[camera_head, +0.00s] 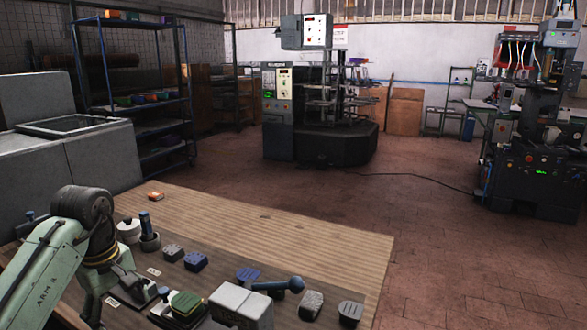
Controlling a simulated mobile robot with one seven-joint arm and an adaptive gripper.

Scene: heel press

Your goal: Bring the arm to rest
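A pale green arm (45,262) marked "ARM A" reaches in from the lower left corner over the wooden table (330,235). It has a dark rounded joint (84,204) and a yellow band below it. I cannot tell whether this arm is mine. Its lower end bends down at the table's left part, among dark and pale parts. I make out no gripper fingers there, and nothing shows as held.
The table's far right part is bare. Machines stand beyond open floor.

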